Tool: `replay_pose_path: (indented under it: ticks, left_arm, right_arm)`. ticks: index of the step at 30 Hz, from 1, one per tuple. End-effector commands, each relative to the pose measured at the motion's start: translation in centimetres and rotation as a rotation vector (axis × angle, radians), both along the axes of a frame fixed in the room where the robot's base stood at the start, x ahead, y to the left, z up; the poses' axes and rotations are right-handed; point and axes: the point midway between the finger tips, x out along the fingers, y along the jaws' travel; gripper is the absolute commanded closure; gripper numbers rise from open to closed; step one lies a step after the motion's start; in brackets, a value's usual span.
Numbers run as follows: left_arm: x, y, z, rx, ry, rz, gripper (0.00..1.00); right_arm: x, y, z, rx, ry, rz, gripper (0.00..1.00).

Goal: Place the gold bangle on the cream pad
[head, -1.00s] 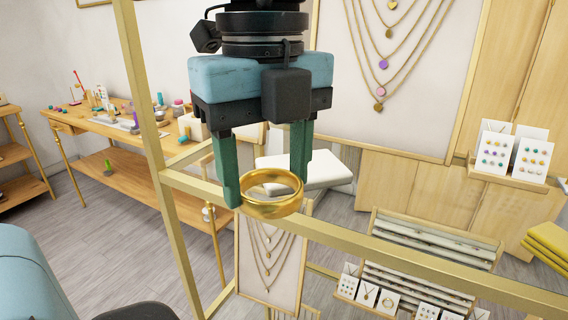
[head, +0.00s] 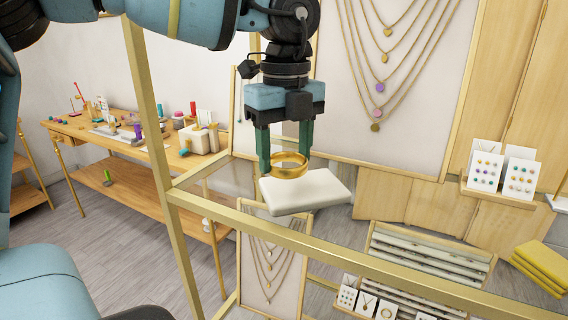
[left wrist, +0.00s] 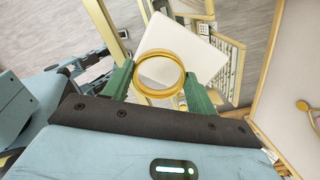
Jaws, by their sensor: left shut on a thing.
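The gold bangle (head: 288,165) is held between the green fingers of my left gripper (head: 284,160), which is shut on it. In the head view the bangle is in front of the back part of the cream pad (head: 310,193); whether it touches the pad I cannot tell. In the left wrist view the bangle (left wrist: 159,72) shows as a full ring between the fingertips, overlapping the lower left of the pad (left wrist: 186,47). The pad is a pale, flat cushion. My right gripper is not in view.
A gold frame rail (head: 330,250) runs across in front of the pad. A necklace board (head: 390,80) stands behind. Earring cards (head: 503,172) and a ring tray (head: 430,250) are at right. A wooden workbench (head: 130,150) with small items is at left.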

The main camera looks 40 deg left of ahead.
Motion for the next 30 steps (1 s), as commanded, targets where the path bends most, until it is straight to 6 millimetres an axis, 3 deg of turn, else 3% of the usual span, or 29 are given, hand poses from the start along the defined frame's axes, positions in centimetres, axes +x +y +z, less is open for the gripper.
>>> replay_pose_path:
  ticks: [7,15,28,29,30]
  left_arm:
    - [0.8,0.7,-0.3,0.0,0.002,0.002,0.65]
    - [0.7,0.5,-3.4,0.0,0.0,0.0,0.65]
    - [0.7,0.5,-4.2,0.001,0.002,0.0,0.65]
    - [0.7,0.5,-4.1,0.0,0.001,0.001,0.4]
    - [0.7,0.5,-4.1,0.0,0.001,0.001,0.35]
  right_arm:
    - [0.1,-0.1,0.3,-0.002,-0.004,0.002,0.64]
    - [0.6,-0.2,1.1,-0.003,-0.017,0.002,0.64]
    - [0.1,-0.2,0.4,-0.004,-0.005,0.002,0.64]
    - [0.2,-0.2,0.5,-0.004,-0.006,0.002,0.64]
    - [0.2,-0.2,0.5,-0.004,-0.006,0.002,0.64]
